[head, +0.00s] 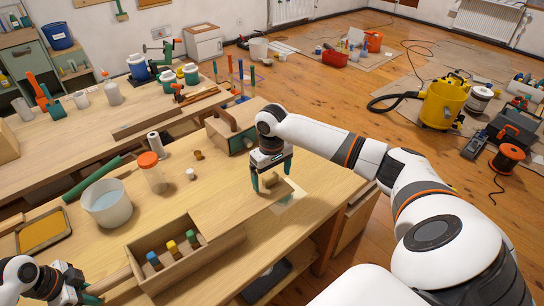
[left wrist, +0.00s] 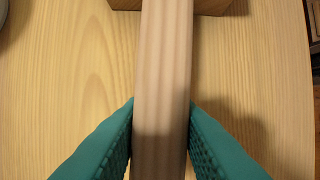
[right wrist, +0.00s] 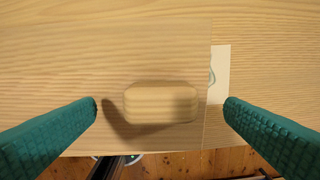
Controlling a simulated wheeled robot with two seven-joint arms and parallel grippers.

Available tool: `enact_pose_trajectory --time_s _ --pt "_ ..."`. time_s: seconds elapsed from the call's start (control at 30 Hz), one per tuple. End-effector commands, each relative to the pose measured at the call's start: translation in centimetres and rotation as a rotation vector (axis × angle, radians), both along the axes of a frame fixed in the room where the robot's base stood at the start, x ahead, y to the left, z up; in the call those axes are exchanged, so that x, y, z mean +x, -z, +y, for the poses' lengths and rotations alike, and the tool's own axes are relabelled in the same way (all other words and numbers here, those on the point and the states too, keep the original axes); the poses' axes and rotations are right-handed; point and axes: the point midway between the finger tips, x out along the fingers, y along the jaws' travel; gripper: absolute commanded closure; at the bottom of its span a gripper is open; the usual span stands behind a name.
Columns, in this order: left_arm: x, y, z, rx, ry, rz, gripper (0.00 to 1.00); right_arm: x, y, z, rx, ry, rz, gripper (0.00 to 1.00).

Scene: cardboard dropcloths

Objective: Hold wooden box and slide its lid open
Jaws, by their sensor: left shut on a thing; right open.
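The wooden box (head: 176,276) is at the front of the workbench, its top uncovered on the left. Small containers with blue, yellow and green caps show inside. The flat wooden lid (head: 232,208) reaches out from the box to the right. Its rounded knob (right wrist: 160,103) stands near the lid's far end. My left gripper (head: 84,291) is shut on the box's wooden handle (left wrist: 162,85), at the box's left side. My right gripper (head: 272,182) is open, pointing down over the lid. Its fingers are on either side of the knob, apart from it in the right wrist view.
A paper sheet (right wrist: 219,85) lies beside the lid's right end, near the bench edge. A white tub (head: 107,207), an orange-lidded jar (head: 152,178) and a wooden block-like case (head: 228,134) stand behind.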

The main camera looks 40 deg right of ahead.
Motion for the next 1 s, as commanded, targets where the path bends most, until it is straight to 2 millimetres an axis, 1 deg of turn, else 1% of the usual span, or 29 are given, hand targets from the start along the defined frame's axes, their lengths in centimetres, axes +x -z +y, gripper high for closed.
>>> enact_pose_trajectory --time_s 0.03,0.63,0.8,1.0 --pt "0.1 0.0 0.0 0.0 -0.003 -0.002 0.93 0.1 -0.5 0.0 0.0 0.0 -0.002 0.07" --pt "0.1 0.0 0.0 -0.001 -0.003 -0.002 0.93 0.0 -5.2 0.0 -0.001 0.0 -0.001 0.07" --pt "0.1 0.0 0.0 -0.001 -0.003 -0.002 0.93 0.0 -6.0 0.0 0.0 0.0 0.001 0.07" --pt "0.1 0.0 0.0 -0.001 -0.003 -0.002 0.93 0.0 -6.0 0.0 0.0 0.0 0.001 0.07"
